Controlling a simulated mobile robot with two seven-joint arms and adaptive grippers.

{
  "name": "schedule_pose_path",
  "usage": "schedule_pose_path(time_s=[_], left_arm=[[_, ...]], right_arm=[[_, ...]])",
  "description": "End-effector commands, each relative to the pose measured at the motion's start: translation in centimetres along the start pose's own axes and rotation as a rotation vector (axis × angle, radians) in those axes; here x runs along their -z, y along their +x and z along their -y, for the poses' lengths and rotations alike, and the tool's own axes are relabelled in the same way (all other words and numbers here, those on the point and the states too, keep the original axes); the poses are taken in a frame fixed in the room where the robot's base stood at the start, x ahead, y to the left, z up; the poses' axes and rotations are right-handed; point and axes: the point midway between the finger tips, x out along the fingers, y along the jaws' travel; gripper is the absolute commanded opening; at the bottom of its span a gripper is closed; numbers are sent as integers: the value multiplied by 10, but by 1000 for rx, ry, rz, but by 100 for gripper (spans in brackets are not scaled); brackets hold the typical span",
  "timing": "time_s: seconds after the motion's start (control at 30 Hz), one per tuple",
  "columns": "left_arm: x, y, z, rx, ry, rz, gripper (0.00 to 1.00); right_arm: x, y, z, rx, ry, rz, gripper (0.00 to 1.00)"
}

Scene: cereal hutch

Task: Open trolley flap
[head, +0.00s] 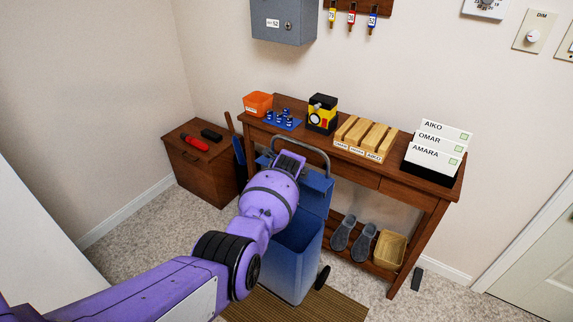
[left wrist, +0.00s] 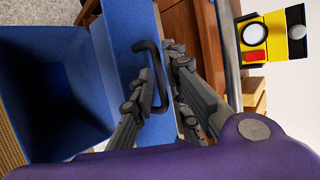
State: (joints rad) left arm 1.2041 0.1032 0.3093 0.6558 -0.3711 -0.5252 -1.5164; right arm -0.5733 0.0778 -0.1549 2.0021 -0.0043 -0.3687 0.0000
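The blue trolley (head: 290,272) stands in front of the wooden table, its top uncovered and its hollow inside showing; its open bin (left wrist: 50,95) also shows in the left wrist view. The blue flap (head: 316,192) stands raised at the back of the opening, by the grey push bar (head: 318,150). In the left wrist view, the flap (left wrist: 128,45) carries a dark loop handle (left wrist: 153,62). My left gripper (left wrist: 163,75) has its fingers on both sides of this handle and looks closed on it. In the head view my purple arm hides these fingers. My right gripper is not in view.
The table (head: 395,187) holds an orange bin (head: 258,103), a yellow-black device (head: 322,114), wooden blocks (head: 366,135) and name cards (head: 437,148). Slippers (head: 353,238) sit on its lower shelf. A brown cabinet (head: 200,170) stands left. A striped mat (head: 335,303) lies under the trolley.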

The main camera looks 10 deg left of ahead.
Motion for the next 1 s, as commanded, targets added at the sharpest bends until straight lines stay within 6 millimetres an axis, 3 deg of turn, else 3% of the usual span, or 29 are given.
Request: schedule_pose_path(time_s=[0.37, 1.0], left_arm=[[-2, -11, -1, 2, 1, 5, 15], [0, -99, 0, 2, 1, 1, 15]], right_arm=[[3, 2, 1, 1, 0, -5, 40], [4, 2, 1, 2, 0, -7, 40]])
